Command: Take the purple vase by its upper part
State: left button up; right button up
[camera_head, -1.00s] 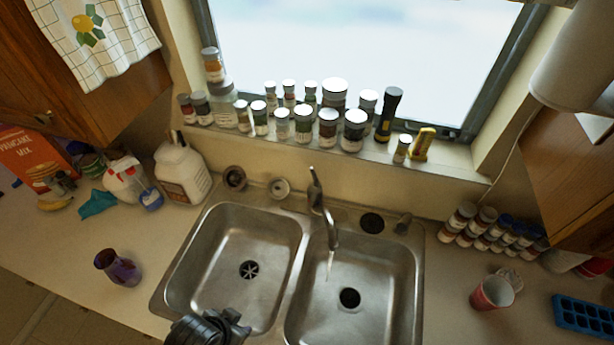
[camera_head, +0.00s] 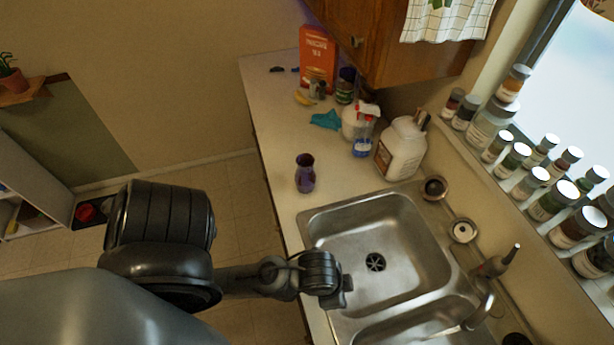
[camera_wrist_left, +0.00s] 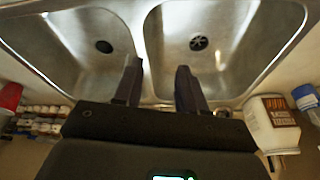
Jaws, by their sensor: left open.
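The purple vase (camera_head: 305,173) stands upright on the counter, left of the sink, in the head view. Its flared rim and upper part are uncovered. My left gripper (camera_head: 345,291) is over the near edge of the sink, nearer to me than the vase and clear of it. In the left wrist view my left gripper (camera_wrist_left: 157,88) has its two fingers apart with nothing between them, above the sink. The vase is not visible in the wrist view. My right gripper is not in view.
The double steel sink (camera_head: 335,225) lies right of the vase. The counter (camera_head: 275,140) around the vase is clear.

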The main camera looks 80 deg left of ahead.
pick_arm(q)
jog(key=shift+o, duration=0.2)
jog(key=o, duration=0.9)
jog(key=shift+w, duration=0.1)
